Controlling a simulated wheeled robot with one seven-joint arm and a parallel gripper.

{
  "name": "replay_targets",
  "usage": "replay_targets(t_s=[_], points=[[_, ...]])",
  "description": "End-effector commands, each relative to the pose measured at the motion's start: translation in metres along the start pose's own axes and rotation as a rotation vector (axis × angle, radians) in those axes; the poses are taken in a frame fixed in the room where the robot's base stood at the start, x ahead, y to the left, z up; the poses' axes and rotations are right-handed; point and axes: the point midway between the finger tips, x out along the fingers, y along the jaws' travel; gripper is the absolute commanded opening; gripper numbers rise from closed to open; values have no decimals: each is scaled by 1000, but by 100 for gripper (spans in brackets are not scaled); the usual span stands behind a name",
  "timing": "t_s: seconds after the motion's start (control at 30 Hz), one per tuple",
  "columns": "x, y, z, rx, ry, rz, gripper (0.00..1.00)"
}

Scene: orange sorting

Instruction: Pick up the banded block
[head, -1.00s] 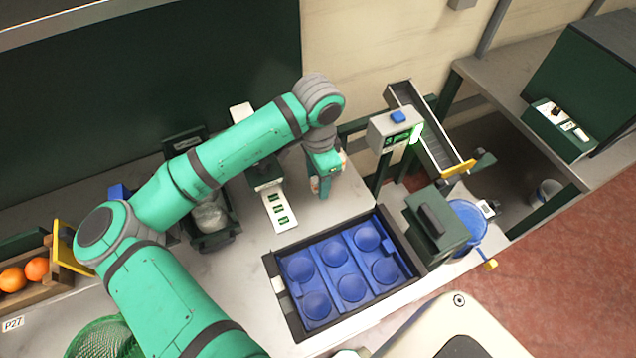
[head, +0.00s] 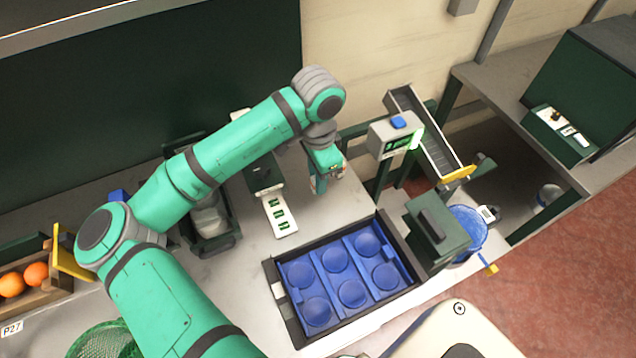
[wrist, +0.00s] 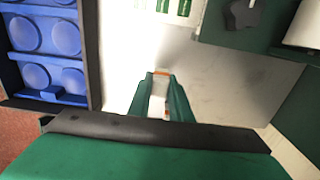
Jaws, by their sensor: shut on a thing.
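The banded block (wrist: 159,84) is pale with an orange band at its end. It shows in the wrist view between the two green fingers of my gripper (wrist: 160,92). The fingers are shut on it, and they hide its sides. In the head view my gripper (head: 323,178) points down over the bench, right of the white card with green marks and behind the blue tray. The block cannot be made out clearly there. How high it is above the bench is hard to tell.
A black-framed tray with blue round cups (head: 333,262) stands in front of my gripper. A white card with green marks (head: 281,222) lies to the left. A grey display box with a blue button (head: 396,137) stands to the right, beside a sloping chute (head: 428,128).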

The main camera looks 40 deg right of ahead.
Motion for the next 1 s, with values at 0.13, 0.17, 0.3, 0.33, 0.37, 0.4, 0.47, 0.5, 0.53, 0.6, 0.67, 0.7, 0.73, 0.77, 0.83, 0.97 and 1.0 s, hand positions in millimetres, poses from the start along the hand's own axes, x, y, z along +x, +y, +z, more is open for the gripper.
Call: replay_targets(t_s=[0.13,0.17,0.3,0.33,0.37,0.4,0.47,0.5,0.53,0.6,0.67,0.7,0.73,0.77,0.83,0.97,1.0], points=[[-28,20,-2,6,1,-4,0],[-35,25,-4,7,2,-3,0],[-64,50,-5,6,1,-4,0],[-69,56,-6,8,2,-4,0],[-71,64,-6,8,1,-2,0],[-74,73,-7,8,1,-3,0],[-80,85,-8,8,1,-3,0],[-83,93,-8,8,1,-3,0],[-86,99,-9,7,1,-3,0],[-91,110,-10,6,1,-2,0],[-94,118,-10,5,0,-3,0],[-97,123,-10,4,0,-3,0],[-98,126,-11,5,0,-2,0],[-99,128,-11,4,0,-2,0],[-102,133,-11,3,0,-2,0],[-104,139,-11,1,-1,-1,0],[-104,140,-11,1,0,-1,0]])
